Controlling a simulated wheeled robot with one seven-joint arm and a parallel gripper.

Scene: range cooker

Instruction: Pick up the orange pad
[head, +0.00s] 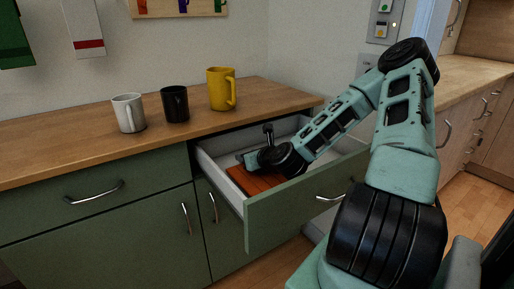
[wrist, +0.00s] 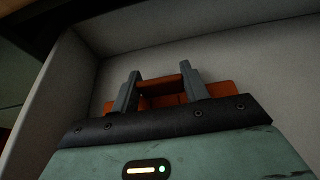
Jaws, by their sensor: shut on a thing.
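The orange pad (head: 262,184) lies in the open drawer, flat near its left part in the head view. My gripper (head: 252,160) reaches down into the drawer over the pad. In the wrist view the two grey fingers of my gripper (wrist: 162,90) are shut on a raised part of the orange pad (wrist: 165,87), with more orange showing behind them. The lower part of the pad is hidden by the gripper body in the wrist view.
The open drawer (head: 300,207) has pale walls close around my gripper. A white mug (head: 128,113), a black mug (head: 174,104) and a yellow mug (head: 220,89) stand on the wooden counter (head: 60,150). Green cabinet fronts are below.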

